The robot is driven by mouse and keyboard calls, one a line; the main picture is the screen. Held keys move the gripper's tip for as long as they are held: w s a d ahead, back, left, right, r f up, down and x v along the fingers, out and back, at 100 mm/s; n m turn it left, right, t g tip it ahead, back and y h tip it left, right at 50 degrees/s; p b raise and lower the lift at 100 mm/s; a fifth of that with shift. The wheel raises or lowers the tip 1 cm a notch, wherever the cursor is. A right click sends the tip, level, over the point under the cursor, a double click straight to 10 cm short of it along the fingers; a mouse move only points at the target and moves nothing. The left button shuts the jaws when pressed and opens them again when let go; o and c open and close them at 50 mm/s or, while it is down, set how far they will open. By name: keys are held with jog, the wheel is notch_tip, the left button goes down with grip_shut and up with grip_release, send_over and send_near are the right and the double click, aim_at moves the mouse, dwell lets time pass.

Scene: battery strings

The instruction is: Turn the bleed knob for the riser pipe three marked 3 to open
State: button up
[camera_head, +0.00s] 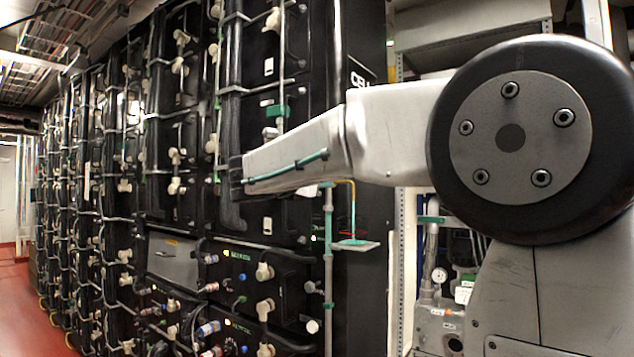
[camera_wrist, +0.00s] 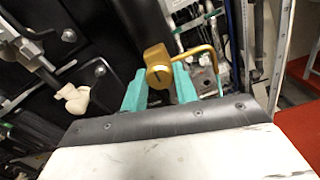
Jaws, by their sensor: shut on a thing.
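A brass bent tube (camera_wrist: 207,52) runs from the knob to the right and then down. In the head view a thin brass tube (camera_head: 347,181) bends down just below my arm. A grey upright pipe (camera_head: 328,240) stands left of it. My arm hides most of the knob and fingers there. I cannot read a 3 on any pipe.
Tall black battery racks (camera_head: 210,130) with pipes and pale valves fill the left and middle. A pale elbow fitting (camera_wrist: 72,97) is left of my fingers in the wrist view. A small tray (camera_head: 355,246) sits under the tube. Red floor (camera_head: 30,310) is clear at far left.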

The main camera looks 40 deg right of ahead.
jog(key=shift+f, duration=0.15)
dwell(0.4)
jog(key=o, duration=1)
jog(key=shift+c, duration=0.2)
jog(key=v, duration=0.8)
